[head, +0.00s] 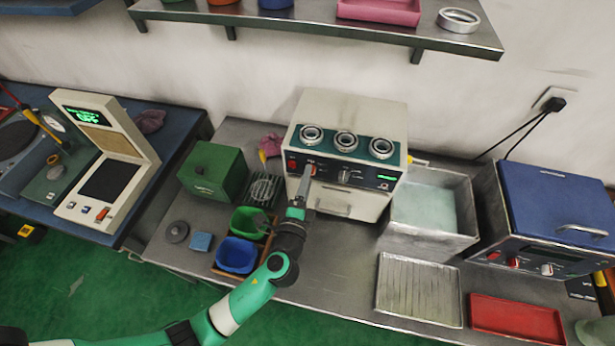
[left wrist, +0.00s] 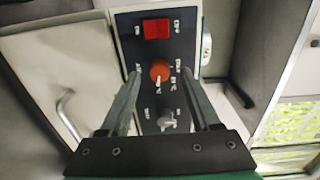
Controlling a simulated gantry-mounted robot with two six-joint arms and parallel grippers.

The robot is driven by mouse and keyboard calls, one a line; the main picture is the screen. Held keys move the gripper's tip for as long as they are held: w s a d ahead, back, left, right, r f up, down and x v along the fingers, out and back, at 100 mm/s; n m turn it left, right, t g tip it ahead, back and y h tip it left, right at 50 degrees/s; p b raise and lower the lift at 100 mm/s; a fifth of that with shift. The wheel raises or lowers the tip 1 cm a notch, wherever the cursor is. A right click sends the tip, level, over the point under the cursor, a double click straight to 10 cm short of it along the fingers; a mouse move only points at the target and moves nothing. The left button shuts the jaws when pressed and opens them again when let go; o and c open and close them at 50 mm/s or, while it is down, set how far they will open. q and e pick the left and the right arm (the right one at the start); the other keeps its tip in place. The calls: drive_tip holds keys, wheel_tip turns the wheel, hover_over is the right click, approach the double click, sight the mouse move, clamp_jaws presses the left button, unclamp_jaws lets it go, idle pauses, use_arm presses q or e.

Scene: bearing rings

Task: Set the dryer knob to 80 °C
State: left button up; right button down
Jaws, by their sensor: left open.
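A cream machine (head: 374,120) with a dark control panel stands at the middle back of the bench. Its panel has a red switch (left wrist: 158,30), an orange-red knob (left wrist: 160,71) and a grey knob (left wrist: 167,122). The grey knob also shows in the head view (head: 344,175), with a green display to its right. My left gripper (head: 306,178) reaches up to the panel's left part. In the left wrist view its open fingers (left wrist: 162,76) stand either side of the orange-red knob, with gaps visible. The dial's printed numbers are too small to read.
Three metal rings (head: 346,141) sit on the machine's top. A green box (head: 212,171) and green and blue bins (head: 237,254) stand left. A metal basin (head: 430,235), a ribbed tray (head: 419,290) and a blue-lidded machine (head: 553,205) with knobs stand right.

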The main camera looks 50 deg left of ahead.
use_arm(q)
drive_tip(key=v, duration=1)
drive_tip(key=shift+s, duration=0.25)
drive_tip(key=shift+d, duration=0.1)
drive_tip(key=w+a+r+n+t+y, duration=0.1)
drive_tip(key=w+r+n, duration=0.25)
drive_tip(key=r, duration=0.75)
drive_tip(key=w+a+r+n+t, duration=0.1)
drive_tip(key=w+a+r+n, duration=0.3)
drive_tip(key=r, duration=0.7)
drive_tip(key=w+d+r+n+t+y, duration=0.15)
drive_tip(key=r+n, duration=0.35)
drive_tip(key=r, duration=0.6)
drive_tip(key=s+d+r+m+t+h, duration=0.1)
drive_tip(key=s+d+r+t+h, duration=0.2)
drive_tip(key=r+h, duration=0.3)
drive_tip(key=s+d+r+t+h, duration=0.3)
drive_tip(key=d+r+h, duration=0.1)
drive_tip(key=r, duration=0.4)
drive_tip(key=s+d+r+m+t+h, duration=0.1)
drive_tip(key=s+d+r+t+h, duration=0.2)
drive_tip(key=r+h, duration=0.25)
wheel_tip(320, 180, up, 26)
drive_tip(key=y+p, duration=0.1)
drive_tip(key=p, duration=2.5)
drive_tip(key=shift+w+a, duration=0.15)
drive_tip(key=shift+w, duration=0.15)
